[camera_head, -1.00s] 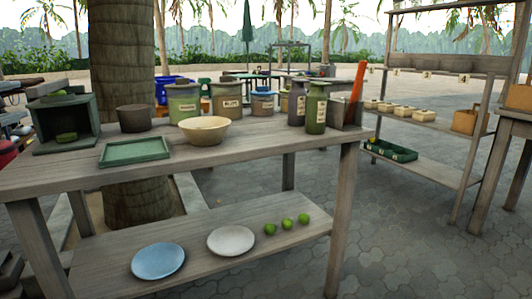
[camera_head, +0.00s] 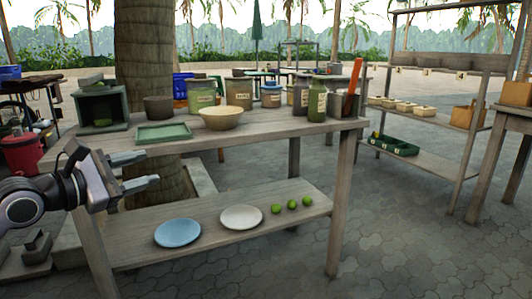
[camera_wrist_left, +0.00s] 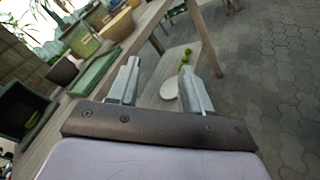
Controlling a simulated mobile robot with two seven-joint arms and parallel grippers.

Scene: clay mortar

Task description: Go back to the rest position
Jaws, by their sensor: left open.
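My left gripper (camera_head: 140,170) reaches in from the left of the head view, in front of the wooden table's (camera_head: 290,126) left end. Its two fingers are apart with nothing between them. In the left wrist view the open fingers (camera_wrist_left: 157,85) show with a gap between them, and a plate (camera_wrist_left: 169,88) and limes (camera_wrist_left: 187,55) lie beyond. My right gripper is not in view.
The table top holds a green tray (camera_head: 163,132), a tan bowl (camera_head: 221,118), several jars (camera_head: 239,94) and a dark open box (camera_head: 101,107). The lower shelf holds a blue plate (camera_head: 178,233), a white plate (camera_head: 241,217) and limes (camera_head: 292,204). Paved floor at right (camera_head: 400,230) is clear.

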